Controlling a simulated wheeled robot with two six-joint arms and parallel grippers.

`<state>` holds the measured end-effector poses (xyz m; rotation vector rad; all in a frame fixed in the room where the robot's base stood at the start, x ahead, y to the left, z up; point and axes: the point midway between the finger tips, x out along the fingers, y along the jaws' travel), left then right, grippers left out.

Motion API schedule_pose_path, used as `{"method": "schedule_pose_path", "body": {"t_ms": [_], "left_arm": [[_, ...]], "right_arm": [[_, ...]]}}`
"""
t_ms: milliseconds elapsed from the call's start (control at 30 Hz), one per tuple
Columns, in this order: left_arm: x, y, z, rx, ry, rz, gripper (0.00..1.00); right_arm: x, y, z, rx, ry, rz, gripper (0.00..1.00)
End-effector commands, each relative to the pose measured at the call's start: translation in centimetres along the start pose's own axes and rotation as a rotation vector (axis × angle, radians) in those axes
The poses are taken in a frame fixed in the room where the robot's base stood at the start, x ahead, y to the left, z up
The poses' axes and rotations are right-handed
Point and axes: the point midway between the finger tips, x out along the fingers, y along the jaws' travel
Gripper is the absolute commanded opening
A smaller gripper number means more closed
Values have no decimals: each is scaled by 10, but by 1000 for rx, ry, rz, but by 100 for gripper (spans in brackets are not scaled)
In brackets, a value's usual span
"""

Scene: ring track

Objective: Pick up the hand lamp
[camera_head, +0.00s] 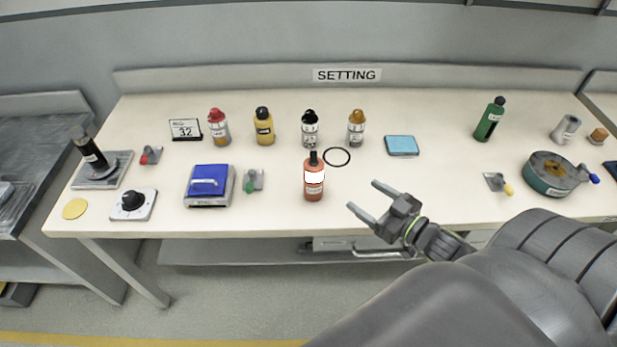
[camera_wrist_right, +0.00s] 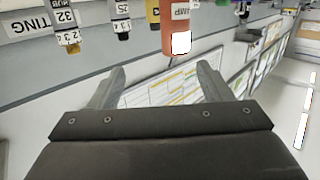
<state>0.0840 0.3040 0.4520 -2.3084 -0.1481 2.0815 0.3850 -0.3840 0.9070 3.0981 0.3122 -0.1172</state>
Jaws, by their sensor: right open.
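The hand lamp (camera_head: 314,190) is an orange-red upright cylinder with a dark top and a bright white patch on its side. It stands near the front edge of the bench, left of centre. My right gripper (camera_head: 363,196) is open and empty, to the right of the lamp and apart from it, with its fingers pointing toward it. In the right wrist view the lamp (camera_wrist_right: 178,18) shows upside down at the top, beyond the open fingers (camera_wrist_right: 160,72) and cut off by the picture edge. My left gripper is not in view.
A black ring (camera_head: 337,157) lies behind and right of the lamp. Several bottles, including a black-capped one (camera_head: 310,130), stand farther back. A blue box (camera_head: 209,186) and a green-handled fitting (camera_head: 252,181) are to the left.

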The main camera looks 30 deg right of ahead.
Motion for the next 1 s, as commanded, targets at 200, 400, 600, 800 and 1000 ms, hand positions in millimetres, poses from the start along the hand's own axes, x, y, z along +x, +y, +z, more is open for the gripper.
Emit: {"method": "schedule_pose_path", "body": {"t_ms": [200, 400, 600, 800, 1000], "left_arm": [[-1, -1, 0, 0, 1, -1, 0], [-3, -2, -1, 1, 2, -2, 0], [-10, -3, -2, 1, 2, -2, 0], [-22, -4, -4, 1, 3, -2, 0], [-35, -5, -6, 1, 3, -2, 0]], "right_arm": [[-4, -4, -13, 13, 72, -105, 72], [11, -6, -17, 15, 82, -114, 72], [36, -9, -20, 15, 82, -112, 72], [64, -12, -24, 15, 81, -111, 72], [98, -16, -26, 16, 80, -111, 72]]}}
